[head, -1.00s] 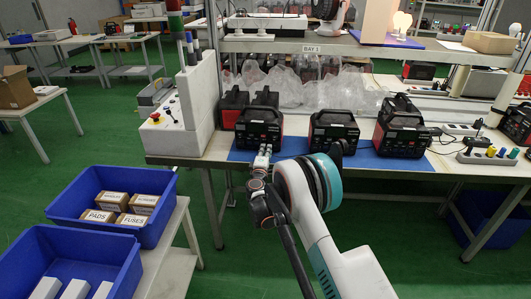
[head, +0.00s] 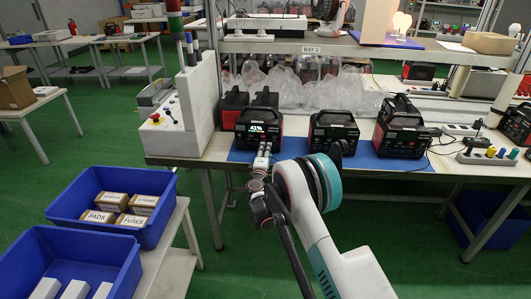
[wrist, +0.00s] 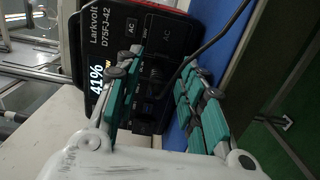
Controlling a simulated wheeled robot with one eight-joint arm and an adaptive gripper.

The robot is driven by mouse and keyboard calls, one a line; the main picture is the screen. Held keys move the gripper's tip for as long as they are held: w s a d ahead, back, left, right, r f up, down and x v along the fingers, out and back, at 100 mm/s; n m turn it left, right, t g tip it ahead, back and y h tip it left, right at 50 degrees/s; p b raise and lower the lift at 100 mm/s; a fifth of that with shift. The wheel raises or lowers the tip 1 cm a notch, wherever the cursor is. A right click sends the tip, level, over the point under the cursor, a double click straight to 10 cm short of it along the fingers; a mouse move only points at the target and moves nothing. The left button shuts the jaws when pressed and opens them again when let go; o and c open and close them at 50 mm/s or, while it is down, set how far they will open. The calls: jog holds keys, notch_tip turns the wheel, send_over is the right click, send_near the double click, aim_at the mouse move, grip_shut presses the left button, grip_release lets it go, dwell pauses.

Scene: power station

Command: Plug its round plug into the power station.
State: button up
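The left power station (head: 262,126) is black and red, with a lit display reading 41%. In the wrist view the same unit (wrist: 170,35) appears sideways, with the name Larkvolt, AC labels and a small blue port. A black cable (wrist: 215,38) runs down from the upper right to a dark shape at the front panel between my fingers. That shape may be the round plug; its seating is hard to see. My gripper (head: 263,152) is close in front of the panel. Its teal fingers (wrist: 162,72) stand apart on either side of the dark shape, seemingly without pressing on it.
Two similar power stations, a middle one (head: 334,132) and a right one (head: 400,135), stand on the blue mat (head: 365,162). A white control post (head: 190,105) rises at the left. Blue bins (head: 160,230) sit on a low table in front at left.

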jog(key=s+a, duration=0.1)
jog(key=s, duration=1)
jog(key=shift+s, duration=0.15)
jog(key=s+d+r+m+g+h+p, duration=0.2)
jog(key=s+d+r+m+p, duration=0.1)
jog(key=d+r, duration=0.85)
jog(key=s+d+r+m+g+h+p, duration=0.3)
jog(key=d+r, duration=0.5)
jog(key=r, duration=0.7)
jog(key=s+d+r+m+g+y+p, duration=0.1)
jog(key=s+d+r+m, duration=0.2)
jog(key=s+d+r, duration=0.5)
jog(key=s+f+m+g+y+b, duration=0.1)
jog(key=s+f, duration=0.3)
jog(key=s, duration=0.6)
jog(key=s+f+m+g+y+b, duration=0.2)
jog(key=s+f+m+b, duration=0.1)
jog(key=s, duration=0.8)
jog(key=s+a+f+m+g+y+b, duration=0.1)
jog(key=s+f+m+g+y+b, duration=0.1)
jog(key=s+f, duration=0.4)
jog(key=s+m+b, duration=0.1)
jog(key=s+m, duration=0.1)
jog(key=s, duration=0.3)
jog(key=shift+y, duration=0.3)
jog(key=shift+s, duration=0.1)
